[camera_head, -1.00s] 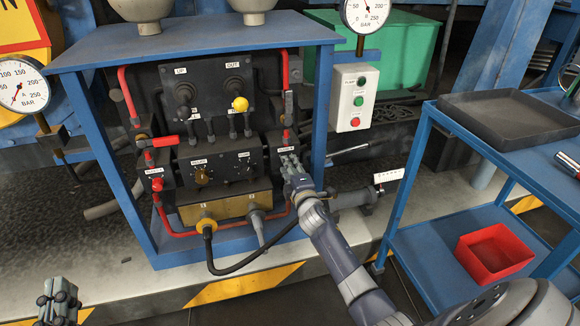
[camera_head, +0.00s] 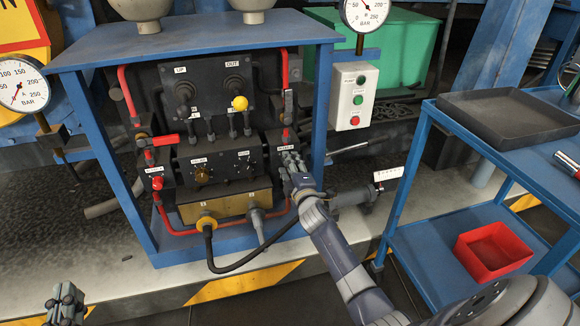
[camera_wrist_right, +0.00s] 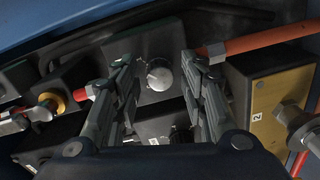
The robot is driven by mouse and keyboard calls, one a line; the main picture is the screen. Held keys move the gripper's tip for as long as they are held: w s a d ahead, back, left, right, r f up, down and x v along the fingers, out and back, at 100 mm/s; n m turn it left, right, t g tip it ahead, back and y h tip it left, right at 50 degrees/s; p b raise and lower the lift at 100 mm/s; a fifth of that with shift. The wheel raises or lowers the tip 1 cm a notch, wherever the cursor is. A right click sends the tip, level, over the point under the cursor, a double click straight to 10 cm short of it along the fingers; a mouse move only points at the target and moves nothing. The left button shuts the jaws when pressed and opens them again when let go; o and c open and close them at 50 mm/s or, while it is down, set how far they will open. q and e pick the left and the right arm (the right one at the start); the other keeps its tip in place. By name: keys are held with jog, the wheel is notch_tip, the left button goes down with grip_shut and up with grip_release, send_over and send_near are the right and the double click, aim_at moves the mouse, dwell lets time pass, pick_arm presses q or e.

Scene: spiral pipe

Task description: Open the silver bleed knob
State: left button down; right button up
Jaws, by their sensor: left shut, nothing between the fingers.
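The silver knob (camera_wrist_right: 160,76) shows in the right wrist view as a round shiny knob on a dark block. My right gripper (camera_wrist_right: 158,72) is open, with one finger on each side of the knob and a gap on both sides. In the head view my right gripper (camera_head: 291,158) is at the right end of the dark panel, below a small white label, and hides the knob there. My left gripper (camera_head: 64,296) is shut and empty at the bottom left, away from the panel.
The blue frame (camera_head: 322,110) stands close to the right of my right gripper. A red pipe (camera_wrist_right: 250,42) meets the knob's block. A black hose (camera_head: 238,268) hangs below the panel. A blue cart (camera_head: 420,150) stands at the right.

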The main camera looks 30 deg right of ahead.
dwell(0.3)
jog(key=v, duration=1.2)
jog(key=shift+a, duration=0.15)
